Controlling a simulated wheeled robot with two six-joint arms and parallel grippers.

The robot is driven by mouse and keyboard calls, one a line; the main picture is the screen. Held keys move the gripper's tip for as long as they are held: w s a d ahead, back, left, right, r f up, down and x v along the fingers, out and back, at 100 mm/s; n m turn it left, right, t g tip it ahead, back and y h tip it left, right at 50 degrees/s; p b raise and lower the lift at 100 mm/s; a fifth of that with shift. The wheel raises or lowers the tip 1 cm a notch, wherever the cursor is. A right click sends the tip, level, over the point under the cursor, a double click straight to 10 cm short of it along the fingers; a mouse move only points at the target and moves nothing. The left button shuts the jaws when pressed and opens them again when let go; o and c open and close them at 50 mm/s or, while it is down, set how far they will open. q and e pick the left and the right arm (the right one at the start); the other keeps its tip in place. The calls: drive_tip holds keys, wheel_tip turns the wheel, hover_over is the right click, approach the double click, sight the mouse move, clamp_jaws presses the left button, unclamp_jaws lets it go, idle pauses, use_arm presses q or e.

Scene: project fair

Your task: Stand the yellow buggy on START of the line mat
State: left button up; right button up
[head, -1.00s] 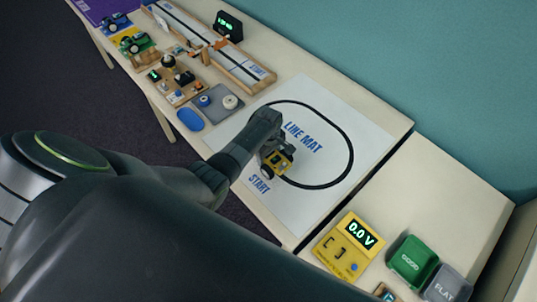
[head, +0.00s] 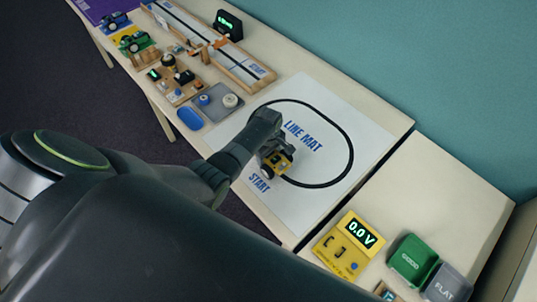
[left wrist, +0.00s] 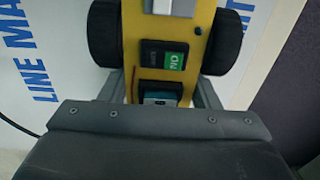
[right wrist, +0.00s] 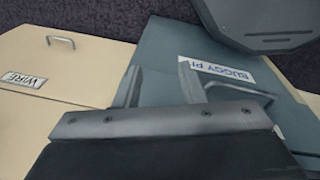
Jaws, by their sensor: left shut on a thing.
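The yellow buggy (head: 281,163) is at my left gripper (head: 271,152), over the white line mat (head: 320,200), close to the black loop and just above the printed word START (head: 260,183). In the left wrist view the buggy (left wrist: 184,60) fills the top, with black wheels on both sides, a green-lit switch and a blue part. The left fingers (left wrist: 168,98) are shut on its body. I cannot tell whether its wheels touch the mat. My right gripper is not in the head view; in the right wrist view its fingers (right wrist: 160,85) stand apart with nothing between them.
A grey tray (head: 215,112) with round parts lies left of the mat. A wooden track (head: 225,60) lies behind it. A yellow meter reading 0.0 V (head: 345,250) and green (head: 408,265) and grey (head: 445,285) bins stand at the right. The mat's right side is clear.

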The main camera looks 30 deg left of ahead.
use_arm(q)
drive_tip(key=shift+f, duration=0.55)
idle(0.5)
drive_tip(key=shift+f, duration=0.1)
idle(0.7)
drive_tip(key=o, duration=0.9)
drive_tip(key=shift+r, duration=0.65)
wheel_tip(320, 180, up, 16)
drive_tip(key=shift+r, duration=0.1)
drive_tip(key=shift+s, duration=0.1)
